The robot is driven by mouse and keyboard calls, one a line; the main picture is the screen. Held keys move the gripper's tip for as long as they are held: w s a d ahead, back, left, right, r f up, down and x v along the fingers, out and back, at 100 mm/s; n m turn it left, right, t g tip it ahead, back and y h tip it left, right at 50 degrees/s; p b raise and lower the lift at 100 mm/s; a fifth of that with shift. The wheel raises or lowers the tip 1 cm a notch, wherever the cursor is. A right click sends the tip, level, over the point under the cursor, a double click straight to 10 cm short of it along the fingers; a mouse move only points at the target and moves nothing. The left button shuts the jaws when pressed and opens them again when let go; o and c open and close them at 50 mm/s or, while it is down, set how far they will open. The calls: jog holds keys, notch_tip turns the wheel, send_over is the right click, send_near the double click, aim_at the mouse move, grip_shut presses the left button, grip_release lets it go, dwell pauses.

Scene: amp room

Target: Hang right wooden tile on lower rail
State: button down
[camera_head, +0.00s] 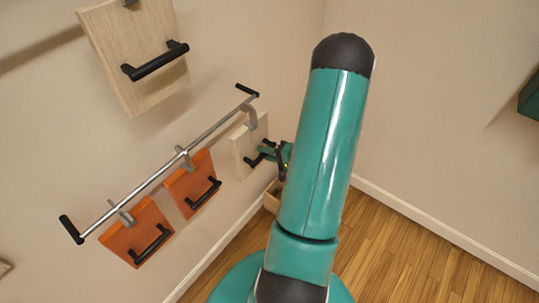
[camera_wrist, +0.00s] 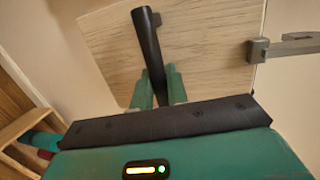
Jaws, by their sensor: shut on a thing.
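The right wooden tile (camera_head: 245,148) is pale wood with a black bar handle and a grey hook (camera_head: 250,115) at its top. It is at the right end of the lower rail (camera_head: 165,165), with the hook close to the bar. I cannot tell whether the hook rests on the rail. My gripper (camera_head: 283,157) is shut on the tile's handle, partly hidden behind my arm. In the wrist view, the green fingers (camera_wrist: 158,88) close around the black handle (camera_wrist: 149,45) in front of the wooden face (camera_wrist: 215,45). The hook (camera_wrist: 285,46) sticks out to the right there.
Two orange tiles (camera_head: 138,228) (camera_head: 190,182) hang by hooks on the lower rail, left of the wooden tile. Another wooden tile (camera_head: 110,45) is higher on the wall. A wooden box (camera_head: 271,198) stands below by the wall. A dark green object (camera_head: 531,97) is at the right edge.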

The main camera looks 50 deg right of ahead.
aim_at(256, 146)
jog(key=shift+d+r+x, duration=0.1)
jog(key=shift+r+x, duration=0.1)
jog(key=shift+x, duration=0.7)
jog(key=shift+d+r+x, duration=0.1)
jog(key=shift+r+x, duration=0.1)
jog(key=shift+x, duration=0.7)
jog(key=shift+d+r+x, duration=0.1)
jog(key=shift+r+x, duration=0.05)
jog(key=shift+x, duration=0.75)
jog(key=shift+w+f, duration=0.1)
jog(key=shift+w, duration=0.25)
jog(key=shift+f, duration=1.25)
jog(key=c, duration=1.3)
grip_release()
jog(key=v, duration=1.4)
